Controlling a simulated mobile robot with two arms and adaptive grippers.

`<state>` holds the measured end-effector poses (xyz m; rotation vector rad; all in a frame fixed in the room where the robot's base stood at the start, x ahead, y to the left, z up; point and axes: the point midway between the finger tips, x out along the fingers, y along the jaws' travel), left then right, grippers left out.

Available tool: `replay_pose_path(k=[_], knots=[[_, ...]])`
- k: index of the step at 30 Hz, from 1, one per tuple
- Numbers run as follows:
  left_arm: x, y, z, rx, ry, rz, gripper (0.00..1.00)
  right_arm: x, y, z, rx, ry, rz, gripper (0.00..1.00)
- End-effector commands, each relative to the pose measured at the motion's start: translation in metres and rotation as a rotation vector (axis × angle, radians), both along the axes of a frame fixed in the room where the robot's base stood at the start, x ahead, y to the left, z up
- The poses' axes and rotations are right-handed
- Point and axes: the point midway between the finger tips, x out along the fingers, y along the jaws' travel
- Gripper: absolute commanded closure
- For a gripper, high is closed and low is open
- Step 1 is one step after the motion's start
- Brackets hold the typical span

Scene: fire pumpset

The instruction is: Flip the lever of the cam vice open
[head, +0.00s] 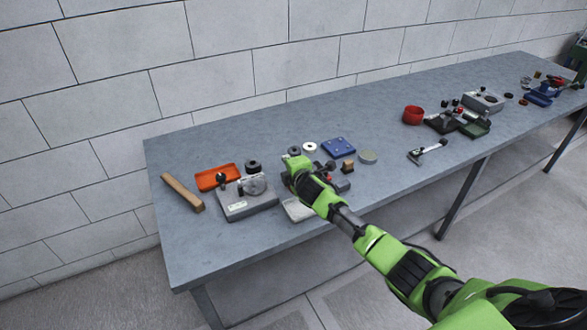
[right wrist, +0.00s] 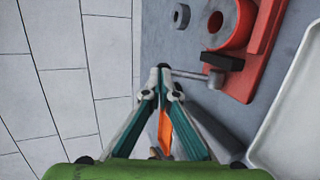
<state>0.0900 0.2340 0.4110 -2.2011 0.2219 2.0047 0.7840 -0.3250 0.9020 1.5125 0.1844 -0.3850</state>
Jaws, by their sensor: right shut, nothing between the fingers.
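The cam vice (right wrist: 243,45) shows in the right wrist view as a red body with a round red cam and a small dark block. A thin grey rod, apparently its lever (right wrist: 195,75), runs sideways from the vice to my fingertips. My right gripper (right wrist: 163,70) is shut with nothing between its fingers. Its tips overlap the rod's far end; I cannot tell whether they touch. In the head view my right gripper (head: 293,172) is low over the table and hides much of the vice. My left gripper is not in view.
A pale tray (right wrist: 290,125) lies beside the vice. On the table (head: 240,146) are an orange tray (head: 207,181), a wooden handle (head: 182,192), a grey fixture (head: 247,206) and a blue plate (head: 339,147). More parts stand at the right; the wall is behind.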

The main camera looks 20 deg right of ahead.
Motion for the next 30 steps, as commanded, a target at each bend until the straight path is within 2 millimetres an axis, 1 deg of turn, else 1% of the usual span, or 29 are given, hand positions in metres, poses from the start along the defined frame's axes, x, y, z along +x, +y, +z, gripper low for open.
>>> replay_pose_path(k=[10, 25, 30], knots=[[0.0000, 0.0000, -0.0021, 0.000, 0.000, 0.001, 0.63, 0.0045, 0.0007, -0.0018, 0.001, 0.000, 0.001, 1.00], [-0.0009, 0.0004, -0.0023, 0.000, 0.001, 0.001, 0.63, 0.0049, 0.0007, -0.0017, 0.001, -0.001, 0.001, 1.00], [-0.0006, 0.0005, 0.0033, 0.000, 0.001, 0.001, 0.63, 0.0041, -0.0003, 0.0030, 0.001, -0.001, 0.001, 1.00]])
